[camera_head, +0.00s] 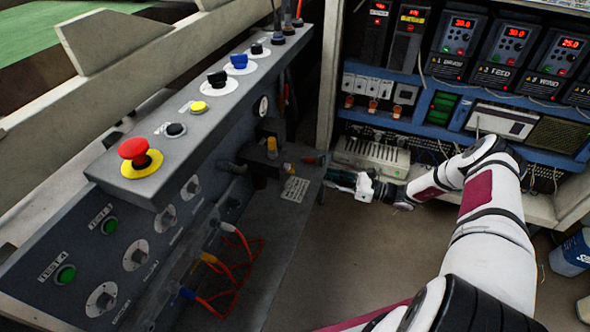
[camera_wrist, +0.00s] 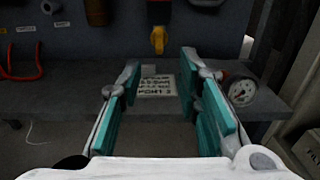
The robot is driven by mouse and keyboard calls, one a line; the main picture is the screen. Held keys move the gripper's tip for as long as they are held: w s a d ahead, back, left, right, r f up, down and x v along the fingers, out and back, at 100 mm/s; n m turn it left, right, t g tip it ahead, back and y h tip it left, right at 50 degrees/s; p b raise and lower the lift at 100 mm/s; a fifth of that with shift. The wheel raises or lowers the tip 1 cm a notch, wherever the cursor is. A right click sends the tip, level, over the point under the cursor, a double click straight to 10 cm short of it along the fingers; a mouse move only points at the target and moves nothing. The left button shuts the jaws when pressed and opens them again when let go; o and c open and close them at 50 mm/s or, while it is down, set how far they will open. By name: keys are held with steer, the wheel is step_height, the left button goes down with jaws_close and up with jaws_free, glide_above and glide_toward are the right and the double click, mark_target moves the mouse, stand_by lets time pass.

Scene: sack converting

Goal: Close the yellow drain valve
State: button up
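The yellow drain valve (camera_head: 271,147) shows as a small yellow handle on a dark fitting at the far end of the grey console. In the wrist view the yellow handle (camera_wrist: 158,40) hangs downward at top centre, below a red and dark body. My gripper (camera_head: 338,180) is to the right of the valve, near the end of the console's lower shelf. In the wrist view my gripper (camera_wrist: 160,82) is open, its teal finger pads wide apart with nothing between them. The handle appears beyond the fingertips, apart from them and roughly centred between them.
A printed label plate (camera_wrist: 157,86) lies on the shelf beyond the fingers. A round gauge (camera_wrist: 242,92) stands close to the right finger. Orange hoses (camera_head: 235,260) and a red emergency button (camera_head: 133,149) are on the console. A blue electronics rack (camera_head: 420,110) stands behind my arm.

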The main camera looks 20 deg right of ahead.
mark_target(294, 168)
steer(key=b+x, duration=0.3)
steer(key=x, duration=1)
steer(key=shift+r, duration=0.1)
jaws_close()
